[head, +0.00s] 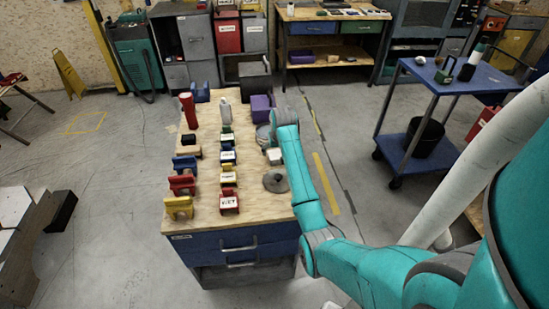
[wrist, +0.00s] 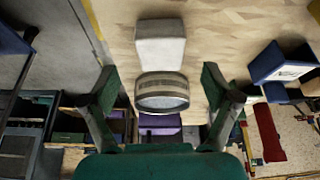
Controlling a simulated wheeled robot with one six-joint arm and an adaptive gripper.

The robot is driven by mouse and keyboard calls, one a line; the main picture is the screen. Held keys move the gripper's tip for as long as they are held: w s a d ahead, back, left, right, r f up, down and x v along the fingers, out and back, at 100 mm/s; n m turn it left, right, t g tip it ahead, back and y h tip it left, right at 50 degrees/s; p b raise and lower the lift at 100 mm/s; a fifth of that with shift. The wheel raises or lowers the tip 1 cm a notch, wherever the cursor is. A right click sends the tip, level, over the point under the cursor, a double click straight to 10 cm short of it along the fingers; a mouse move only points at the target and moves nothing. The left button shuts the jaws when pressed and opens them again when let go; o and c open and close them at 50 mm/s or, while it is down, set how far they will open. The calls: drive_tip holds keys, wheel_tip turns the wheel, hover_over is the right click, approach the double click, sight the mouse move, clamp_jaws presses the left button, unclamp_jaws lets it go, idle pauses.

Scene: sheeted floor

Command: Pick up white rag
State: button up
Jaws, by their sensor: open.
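A small white block-like thing (wrist: 160,50), which I take for the white rag, lies on the wooden bench top. It also shows in the head view (head: 273,156), beside the end of my arm. My gripper (wrist: 158,76) is open and empty, its two fingers spread on either side of the picture's middle. In the wrist view the white thing lies above the fingertips. A grey round can-like thing (wrist: 162,92) appears between the fingers, close to the white thing. In the head view my arm partly hides this spot, and the gripper's fingers are not clear there.
The bench (head: 205,215) carries rows of coloured blocks on its left and middle. A purple box (head: 262,108) stands behind the white thing, and a grey disc (head: 275,182) lies in front of it. A blue cart (head: 480,80) stands to the right.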

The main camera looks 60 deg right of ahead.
sight(275, 154)
drive_tip(key=x, duration=0.5)
drive_tip(key=shift+c, duration=0.2)
drive_tip(key=shift+a, duration=0.1)
drive_tip(key=c, duration=1.1)
